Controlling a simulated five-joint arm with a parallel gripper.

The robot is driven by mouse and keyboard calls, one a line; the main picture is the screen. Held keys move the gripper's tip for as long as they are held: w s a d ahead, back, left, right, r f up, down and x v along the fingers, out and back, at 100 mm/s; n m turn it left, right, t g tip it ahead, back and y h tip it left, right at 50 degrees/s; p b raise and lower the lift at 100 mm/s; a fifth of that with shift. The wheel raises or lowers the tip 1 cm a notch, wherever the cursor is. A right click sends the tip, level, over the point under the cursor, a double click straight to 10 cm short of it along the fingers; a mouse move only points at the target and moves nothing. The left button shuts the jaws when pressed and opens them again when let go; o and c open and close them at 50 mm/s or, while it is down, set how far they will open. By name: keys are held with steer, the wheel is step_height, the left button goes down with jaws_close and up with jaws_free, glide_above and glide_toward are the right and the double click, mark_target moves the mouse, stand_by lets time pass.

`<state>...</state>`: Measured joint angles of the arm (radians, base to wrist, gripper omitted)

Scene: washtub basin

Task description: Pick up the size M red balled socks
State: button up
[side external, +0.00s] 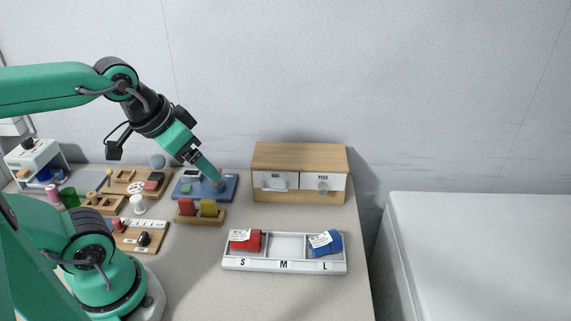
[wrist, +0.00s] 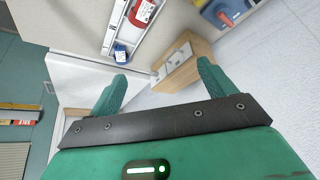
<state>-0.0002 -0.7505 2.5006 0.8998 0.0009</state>
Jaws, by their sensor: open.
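The red balled socks (side external: 246,241) with a white tag lie in the S compartment, at the left of a white tray (side external: 284,266) marked S, M and L. The tag's print is too small to read. The M compartment looks empty. Blue balled socks (side external: 325,244) with a white tag lie in the L compartment. My gripper (side external: 211,176) is open and empty, above the blue board at the back, up and left of the tray. Its two fingers show apart in the wrist view (wrist: 160,76).
A wooden cabinet (side external: 299,160) with two white drawers stands behind the tray. The blue board (side external: 229,188) lies left of it. A wooden holder (side external: 199,219) with red and yellow pieces stands left of the tray. Bare counter lies in front of the tray.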

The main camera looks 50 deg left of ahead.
steer(key=shift+o, duration=0.5)
steer(key=shift+w, duration=0.1)
steer(key=n+g, duration=0.6)
steer(key=n, duration=0.3)
glide_above(245, 235)
steer(key=shift+w+a+f, duration=0.1)
steer(key=shift+a+f, duration=0.05)
steer(key=shift+f, duration=6.85)
steer(key=shift+f, duration=1.3)
steer(key=shift+f, duration=0.15)
steer(key=shift+f, duration=2.45)
